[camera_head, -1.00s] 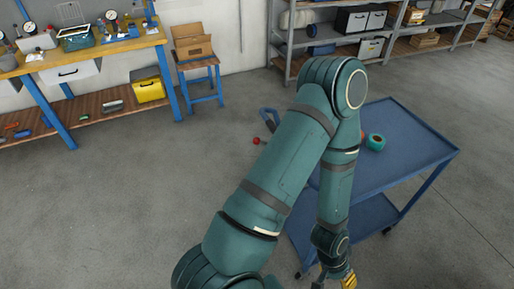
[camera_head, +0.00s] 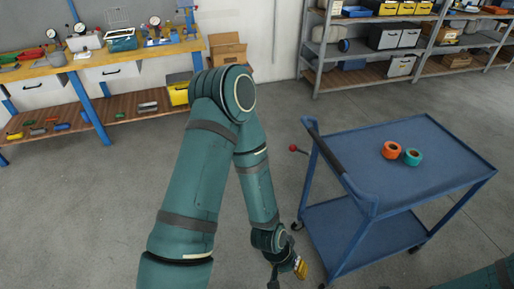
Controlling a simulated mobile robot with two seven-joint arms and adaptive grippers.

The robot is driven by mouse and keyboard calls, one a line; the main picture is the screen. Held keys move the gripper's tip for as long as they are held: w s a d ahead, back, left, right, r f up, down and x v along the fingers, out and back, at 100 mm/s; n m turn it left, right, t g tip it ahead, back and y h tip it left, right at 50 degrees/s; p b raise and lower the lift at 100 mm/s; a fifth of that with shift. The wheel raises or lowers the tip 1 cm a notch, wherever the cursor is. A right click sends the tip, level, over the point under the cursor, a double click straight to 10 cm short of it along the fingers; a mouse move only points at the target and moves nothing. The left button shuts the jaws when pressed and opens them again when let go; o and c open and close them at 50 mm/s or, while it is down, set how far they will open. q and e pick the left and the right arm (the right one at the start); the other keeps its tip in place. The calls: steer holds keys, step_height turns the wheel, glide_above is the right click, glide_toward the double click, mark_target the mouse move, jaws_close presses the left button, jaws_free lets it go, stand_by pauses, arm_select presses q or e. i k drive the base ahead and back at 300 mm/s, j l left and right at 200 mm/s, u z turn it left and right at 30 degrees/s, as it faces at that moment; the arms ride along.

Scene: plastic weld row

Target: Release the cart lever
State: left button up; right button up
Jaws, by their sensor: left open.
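The blue two-shelf cart (camera_head: 440,176) stands on the floor at the right, with a dark push handle along its left end. Its lever shows as a red ball knob (camera_head: 292,148) on a short rod sticking out to the left below the handle. My left arm bends down in the middle, and my left gripper (camera_head: 287,274) is open and empty at the bottom edge, lower than the lever and apart from it. The gripper is partly cut by the frame. Part of my right arm shows in the bottom right corner; its gripper is out of view.
An orange tape roll (camera_head: 391,150) and a teal one (camera_head: 413,157) lie on the cart top. A workbench (camera_head: 150,52) with tools stands at the back left, and metal shelving (camera_head: 318,50) at the back right. The floor left of the cart is clear.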

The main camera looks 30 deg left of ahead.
mark_target(292, 148)
steer(key=u, duration=1.6)
steer(key=i+l+u, duration=0.15)
steer(key=i+u, duration=0.15)
steer(key=i+l+u, duration=0.3)
steer(key=i, duration=0.15)
steer(key=i+l, duration=0.15)
steer(key=i, duration=0.25)
steer(key=i+l, duration=0.15)
steer(key=i, duration=0.25)
steer(key=i+l, duration=0.15)
steer(key=i, duration=0.25)
steer(key=i+z, duration=0.35)
steer(key=z, duration=0.15)
steer(key=i+j+z, duration=0.25)
steer(key=z, duration=0.25)
steer(key=i+z, duration=0.1)
steer(key=z, duration=2.45)
steer(key=k+l, duration=0.1)
steer(key=k, duration=0.05)
